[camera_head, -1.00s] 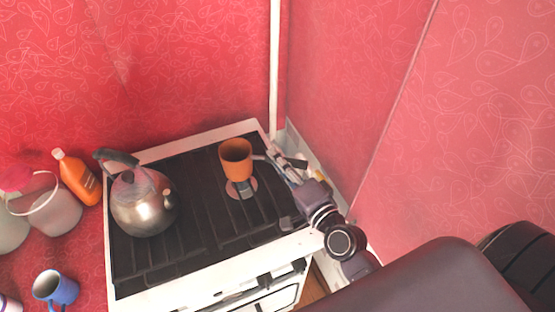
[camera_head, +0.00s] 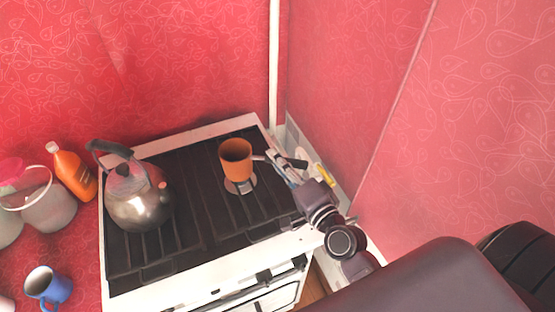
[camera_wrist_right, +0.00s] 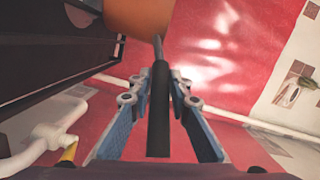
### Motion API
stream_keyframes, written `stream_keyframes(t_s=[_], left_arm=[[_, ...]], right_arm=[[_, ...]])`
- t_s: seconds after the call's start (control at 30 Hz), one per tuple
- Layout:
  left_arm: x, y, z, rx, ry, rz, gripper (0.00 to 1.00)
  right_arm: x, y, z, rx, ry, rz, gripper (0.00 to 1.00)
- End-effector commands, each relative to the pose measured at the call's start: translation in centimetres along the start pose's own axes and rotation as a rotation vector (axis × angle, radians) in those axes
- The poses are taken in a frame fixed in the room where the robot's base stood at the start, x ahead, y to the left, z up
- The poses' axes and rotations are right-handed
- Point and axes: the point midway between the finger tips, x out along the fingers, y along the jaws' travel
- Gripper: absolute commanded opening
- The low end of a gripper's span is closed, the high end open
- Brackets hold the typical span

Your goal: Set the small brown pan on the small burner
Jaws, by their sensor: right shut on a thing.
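The small brown pan (camera_head: 236,160) is upright, its orange-brown body above the small round burner (camera_head: 240,186) at the back right of the stove. Whether its base touches the grate or hovers a little above it, I cannot tell. Its handle points right into my right gripper (camera_head: 276,163). In the right wrist view the fingers (camera_wrist_right: 160,92) are closed around the dark handle (camera_wrist_right: 160,110), and the pan's body (camera_wrist_right: 138,16) shows at the top edge. My left gripper is out of view.
A metal kettle (camera_head: 141,200) stands on the left of the stove (camera_head: 200,292). An orange bottle (camera_head: 74,174), a white bucket (camera_head: 47,205) and a blue mug (camera_head: 48,287) are on the red counter to the left. Red walls close in behind and at right.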

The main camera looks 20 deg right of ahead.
Motion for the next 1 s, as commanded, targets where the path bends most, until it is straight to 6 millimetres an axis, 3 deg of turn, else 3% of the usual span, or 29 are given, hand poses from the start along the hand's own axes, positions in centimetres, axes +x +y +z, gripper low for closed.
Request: stream_keyframes(t_s=[0.33,0.37,0.53,0.87,1.0], left_arm=[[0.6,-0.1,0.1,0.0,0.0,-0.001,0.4],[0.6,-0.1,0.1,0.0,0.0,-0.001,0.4],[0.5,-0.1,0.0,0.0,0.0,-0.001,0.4],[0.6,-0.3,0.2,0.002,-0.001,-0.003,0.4],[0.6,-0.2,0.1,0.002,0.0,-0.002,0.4]], right_arm=[[0.1,0.5,0.1,0.001,0.003,-0.005,0.0],[0.1,0.5,0.1,0.001,0.003,-0.006,0.19],[0.1,0.5,0.1,0.001,0.002,-0.004,0.37],[-0.2,0.9,0.2,-0.002,-0.002,0.004,0.38],[-1.5,0.9,0.2,-0.003,-0.003,0.004,0.38]])
